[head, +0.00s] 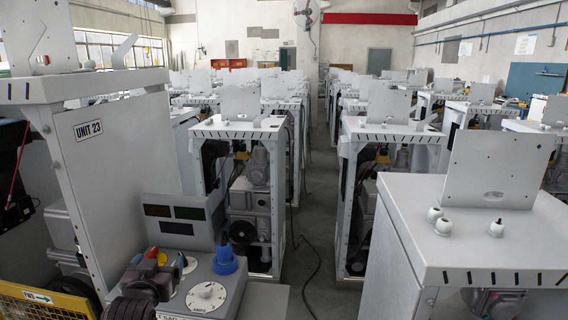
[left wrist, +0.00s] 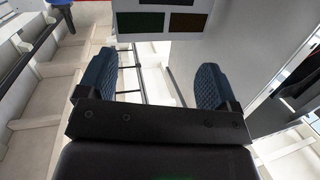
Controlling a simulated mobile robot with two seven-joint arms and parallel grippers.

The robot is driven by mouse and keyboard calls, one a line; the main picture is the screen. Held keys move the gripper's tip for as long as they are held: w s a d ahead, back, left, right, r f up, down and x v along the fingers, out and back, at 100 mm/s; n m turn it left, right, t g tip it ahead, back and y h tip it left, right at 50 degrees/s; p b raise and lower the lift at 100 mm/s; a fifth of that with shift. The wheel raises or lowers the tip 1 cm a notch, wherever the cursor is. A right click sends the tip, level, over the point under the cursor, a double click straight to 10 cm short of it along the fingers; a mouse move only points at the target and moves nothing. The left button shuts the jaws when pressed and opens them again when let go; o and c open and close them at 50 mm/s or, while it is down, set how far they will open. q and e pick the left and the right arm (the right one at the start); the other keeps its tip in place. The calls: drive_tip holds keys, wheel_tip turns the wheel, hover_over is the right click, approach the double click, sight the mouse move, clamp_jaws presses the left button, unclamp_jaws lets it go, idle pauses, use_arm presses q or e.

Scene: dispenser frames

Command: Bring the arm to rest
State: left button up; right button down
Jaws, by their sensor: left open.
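My left gripper (head: 150,277) is a dark shape low in the head view, in front of the control box (head: 232,288) and partly covering its top. In the left wrist view the gripper (left wrist: 155,72) is open, with its two blue textured finger pads wide apart and nothing between them. The display panel with its dark screens (left wrist: 172,22) lies beyond the fingertips, and it also shows in the head view (head: 205,238). I cannot tell the exact gap between fingers and box. My right gripper is not in view.
The control box carries a blue knob-like part (head: 225,262) and a white dial (head: 207,296). The tall UNIT 23 cabinet (head: 130,150) stands at left, a yellow guard (head: 40,300) below it. A white cabinet (head: 480,245) stands at right. An aisle (head: 318,220) with a cable runs between.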

use_arm(q)
drive_tip(key=s+f+m+g+h+b, duration=0.1)
drive_tip(key=s+f+g, duration=0.4)
drive_tip(key=s+f, duration=2.1)
drive_tip(key=s, duration=0.3)
drive_tip(key=shift+s+d+f+h+b, duration=0.3)
drive_tip(key=shift+s+d+b, duration=0.05)
drive_tip(key=shift+d, duration=0.05)
